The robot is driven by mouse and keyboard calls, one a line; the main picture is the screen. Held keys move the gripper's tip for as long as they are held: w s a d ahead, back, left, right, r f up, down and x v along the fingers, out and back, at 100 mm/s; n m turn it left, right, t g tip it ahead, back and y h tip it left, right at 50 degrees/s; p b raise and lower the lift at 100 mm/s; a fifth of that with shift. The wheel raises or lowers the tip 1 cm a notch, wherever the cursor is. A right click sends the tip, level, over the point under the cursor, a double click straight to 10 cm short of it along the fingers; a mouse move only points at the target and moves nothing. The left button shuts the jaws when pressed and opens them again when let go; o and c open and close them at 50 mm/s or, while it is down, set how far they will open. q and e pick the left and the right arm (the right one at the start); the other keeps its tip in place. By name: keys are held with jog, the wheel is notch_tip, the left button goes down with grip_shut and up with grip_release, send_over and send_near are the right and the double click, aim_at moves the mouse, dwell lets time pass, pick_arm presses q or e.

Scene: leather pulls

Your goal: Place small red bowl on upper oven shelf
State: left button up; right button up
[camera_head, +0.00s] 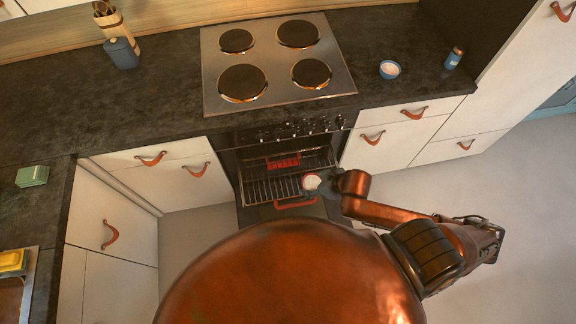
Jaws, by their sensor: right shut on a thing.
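The small red bowl (312,182) shows as a small round thing with a pale inside and a reddish rim. It is at the right side of the oven opening, in front of the wire shelf. My right gripper (322,184) is shut on it from the right. The fingers are dark and small, so the exact grip is hard to see. The oven (245,170) is open, with its door folded down. A wire oven shelf (266,189) shows inside, and a red rack-like thing (283,162) sits further back. My left gripper is not in view.
The door's red handle (295,204) lies below the bowl. The cooktop (272,68) with dark plates is above the oven. White drawers (386,152) flank the oven.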

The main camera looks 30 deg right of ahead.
jog(key=shift+f, duration=0.25)
jog(key=w+f+b, duration=0.1)
jog(key=w+f, duration=0.2)
jog(key=w, duration=0.1)
jog(key=w+a+f+b, duration=0.1)
jog(key=w+f, duration=0.2)
jog(key=w, duration=0.1)
jog(key=w+a+f+b, duration=0.1)
jog(key=w+f+b, duration=0.1)
jog(key=w+f, duration=0.1)
jog(key=shift+w+a, duration=0.25)
jog(key=shift+w, duration=0.55)
jog(key=shift+w+f+b, duration=0.2)
jog(key=shift+f+b, duration=0.15)
jog(key=shift+f, duration=0.65)
jog(key=shift+w+f+b, duration=0.15)
jog(key=shift+f+b, duration=0.2)
jog(key=shift+f, duration=0.65)
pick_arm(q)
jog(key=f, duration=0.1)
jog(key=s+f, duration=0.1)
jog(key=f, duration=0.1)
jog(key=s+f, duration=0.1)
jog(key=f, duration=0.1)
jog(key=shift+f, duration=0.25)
pick_arm(e)
jog(key=o, duration=1.3)
